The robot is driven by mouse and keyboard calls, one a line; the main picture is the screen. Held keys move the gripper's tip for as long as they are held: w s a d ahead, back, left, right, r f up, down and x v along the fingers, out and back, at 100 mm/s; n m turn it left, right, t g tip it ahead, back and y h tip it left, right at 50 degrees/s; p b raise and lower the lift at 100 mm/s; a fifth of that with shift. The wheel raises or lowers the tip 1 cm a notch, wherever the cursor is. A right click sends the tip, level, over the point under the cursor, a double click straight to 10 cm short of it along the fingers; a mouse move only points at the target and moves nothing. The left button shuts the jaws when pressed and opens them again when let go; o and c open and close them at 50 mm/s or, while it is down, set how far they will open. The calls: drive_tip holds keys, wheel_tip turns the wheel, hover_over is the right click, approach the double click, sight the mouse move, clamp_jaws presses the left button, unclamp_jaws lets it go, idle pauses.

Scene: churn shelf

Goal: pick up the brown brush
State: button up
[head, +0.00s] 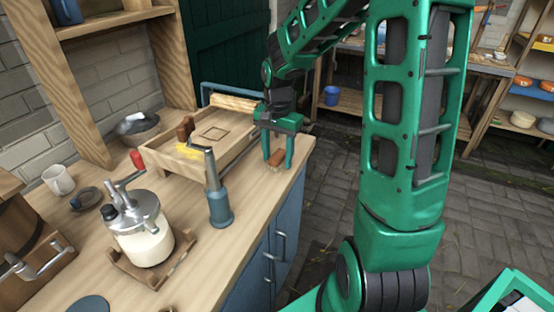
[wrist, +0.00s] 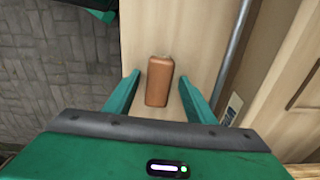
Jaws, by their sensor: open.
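The brown brush (wrist: 159,82) lies on the wooden counter near its edge. In the wrist view its plain brown back shows, long and rounded at the corners. In the head view the brush (head: 275,158) is partly hidden between the fingers. My gripper (head: 277,160) is open, pointing down, with one finger on each side of the brush. In the wrist view my gripper (wrist: 160,90) shows gaps between both fingers and the brush. The bristles are mostly hidden.
A wooden tray (head: 170,160) stands left of my gripper, holding a darker brown item and a yellow one. The paved floor is to the right.

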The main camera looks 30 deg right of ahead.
sight(274, 156)
drive_tip(key=shift+c, duration=0.6)
drive_tip(key=c, duration=1)
drive_tip(key=shift+c, duration=0.2)
drive_tip(key=shift+r, duration=0.1)
drive_tip(key=shift+r, duration=0.5)
drive_tip(key=r, duration=0.2)
drive_tip(key=a+r, duration=0.1)
drive_tip(key=r, duration=0.1)
drive_tip(key=shift+s+a, duration=0.15)
drive_tip(key=s+a+r, duration=0.2)
drive_tip(key=a+r, duration=0.4)
drive_tip(key=a, duration=0.4)
drive_tip(key=shift+s, duration=0.25)
